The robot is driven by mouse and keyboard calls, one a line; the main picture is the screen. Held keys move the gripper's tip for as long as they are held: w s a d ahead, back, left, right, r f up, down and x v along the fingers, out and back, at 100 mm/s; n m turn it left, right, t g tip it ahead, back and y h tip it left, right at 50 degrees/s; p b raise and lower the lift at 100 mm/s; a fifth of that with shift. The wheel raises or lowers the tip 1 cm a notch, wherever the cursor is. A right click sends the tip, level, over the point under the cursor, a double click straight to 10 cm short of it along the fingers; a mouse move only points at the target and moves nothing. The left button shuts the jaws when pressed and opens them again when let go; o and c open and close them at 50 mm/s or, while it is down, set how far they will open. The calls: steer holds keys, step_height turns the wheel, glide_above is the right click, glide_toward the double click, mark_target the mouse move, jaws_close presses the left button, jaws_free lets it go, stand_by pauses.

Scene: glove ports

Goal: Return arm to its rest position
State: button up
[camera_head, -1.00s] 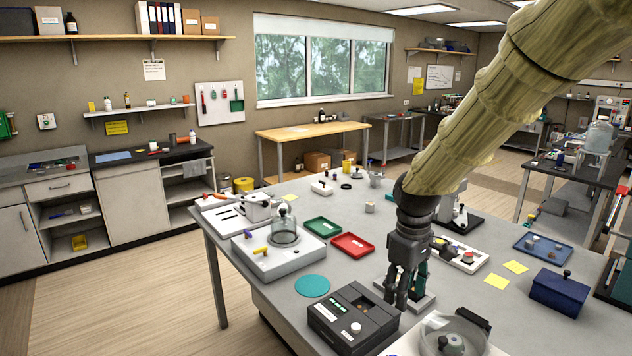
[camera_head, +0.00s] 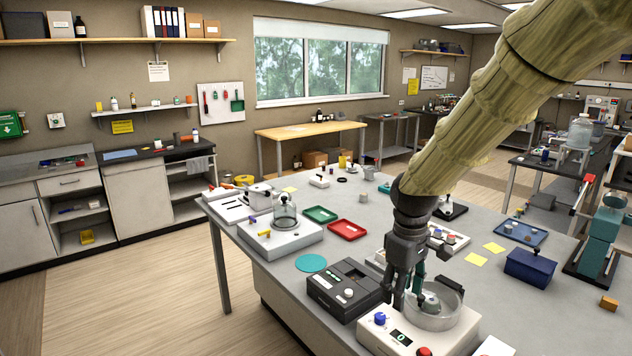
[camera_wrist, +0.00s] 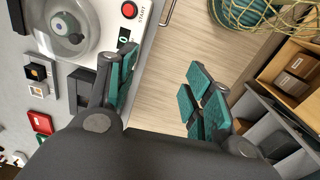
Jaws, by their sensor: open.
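My gripper (camera_head: 407,292) hangs at the end of my yellowish sleeved arm (camera_head: 490,110), pointing down. In the head view it overlaps the left part of a white device (camera_head: 395,337) with a round clear-lidded bowl (camera_head: 432,310), a blue knob and a red button. The wrist view shows my gripper (camera_wrist: 165,88) open, its teal-padded fingers apart with only floor between them. There the white device (camera_wrist: 105,25) lies beyond the left finger, its START button (camera_wrist: 129,9) visible. The gripper holds nothing. I cannot tell its exact height above the table.
A black box device (camera_head: 345,288) stands left of the gripper on the grey table (camera_head: 270,268). Behind are a red tray (camera_head: 347,230), a green tray (camera_head: 320,214) and a glass-domed unit (camera_head: 285,217). A blue box (camera_head: 530,267) stands right. Floor is open at left.

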steer(key=s+f+m+y+b, duration=0.1)
steer(key=s+f+m+b, duration=0.15)
steer(key=f, duration=1.25)
steer(key=s+f+m+b, duration=0.1)
steer(key=s+f, duration=0.3)
steer(key=f, duration=1)
steer(key=s+d+f+m+b, duration=0.2)
steer(key=s+f+b, duration=0.1)
steer(key=s+f, duration=1)
steer(key=s+d+f+m+b, duration=0.2)
steer(key=s+f+m+b, duration=0.1)
steer(key=s+f, duration=1)
steer(key=shift+s+f+h, duration=0.4)
steer(key=shift+s, duration=1.1)
steer(key=shift+c, duration=0.2)
